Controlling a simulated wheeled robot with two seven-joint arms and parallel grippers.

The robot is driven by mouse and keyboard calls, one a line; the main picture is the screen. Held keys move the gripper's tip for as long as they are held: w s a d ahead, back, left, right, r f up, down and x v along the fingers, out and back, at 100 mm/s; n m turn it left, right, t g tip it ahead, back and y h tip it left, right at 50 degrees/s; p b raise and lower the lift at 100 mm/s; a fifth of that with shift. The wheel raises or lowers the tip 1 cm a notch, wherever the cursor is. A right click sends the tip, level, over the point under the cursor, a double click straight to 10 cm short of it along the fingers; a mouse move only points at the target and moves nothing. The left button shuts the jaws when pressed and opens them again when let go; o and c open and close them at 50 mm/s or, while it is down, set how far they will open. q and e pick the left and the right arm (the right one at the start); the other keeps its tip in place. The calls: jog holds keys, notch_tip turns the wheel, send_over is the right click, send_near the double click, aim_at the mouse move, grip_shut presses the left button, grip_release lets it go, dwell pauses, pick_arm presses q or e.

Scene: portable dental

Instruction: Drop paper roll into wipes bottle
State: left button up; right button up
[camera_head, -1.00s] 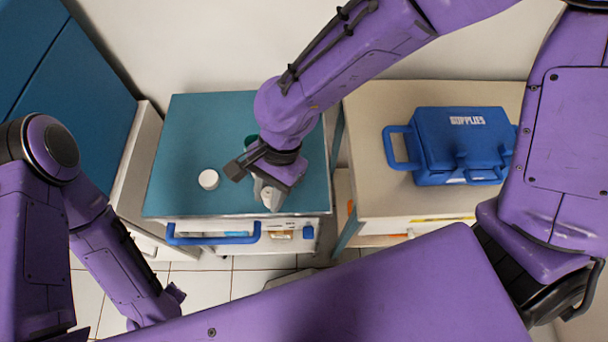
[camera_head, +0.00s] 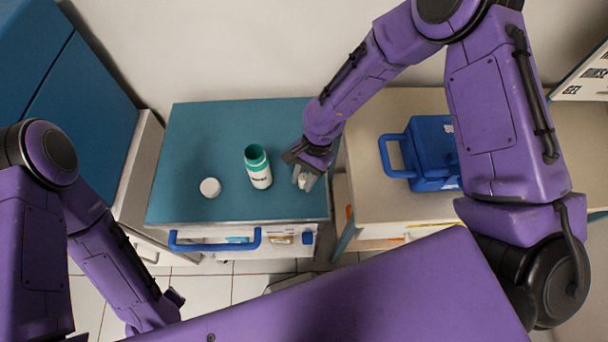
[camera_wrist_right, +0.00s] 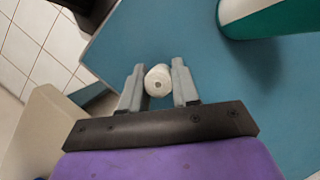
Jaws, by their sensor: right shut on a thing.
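The wipes bottle (camera_head: 259,170) is white with a green top and stands upright and open on the teal cart top. Its lower part also shows at the top right of the right wrist view (camera_wrist_right: 245,12). My right gripper (camera_head: 305,181) is just right of the bottle, near the cart's right edge. It is shut on the white paper roll (camera_wrist_right: 158,82), held between the two grey fingers in the right wrist view. In the head view the roll (camera_head: 302,180) is partly hidden by the gripper. My left gripper (camera_head: 174,300) is low at the left, away from the cart; its fingers are unclear.
A round white lid (camera_head: 210,187) lies on the teal cart top (camera_head: 190,140), left of the bottle. A blue supplies case (camera_head: 425,155) stands on the beige cart (camera_head: 380,207) to the right. The cart's blue handle (camera_head: 215,246) runs along its front. The cart's left part is clear.

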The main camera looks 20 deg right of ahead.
jog(key=shift+w+f, duration=0.1)
jog(key=shift+f, duration=0.1)
jog(key=o, duration=1)
jog(key=b+v, duration=0.1)
jog(key=v, duration=1.1)
jog(key=shift+r, duration=0.25)
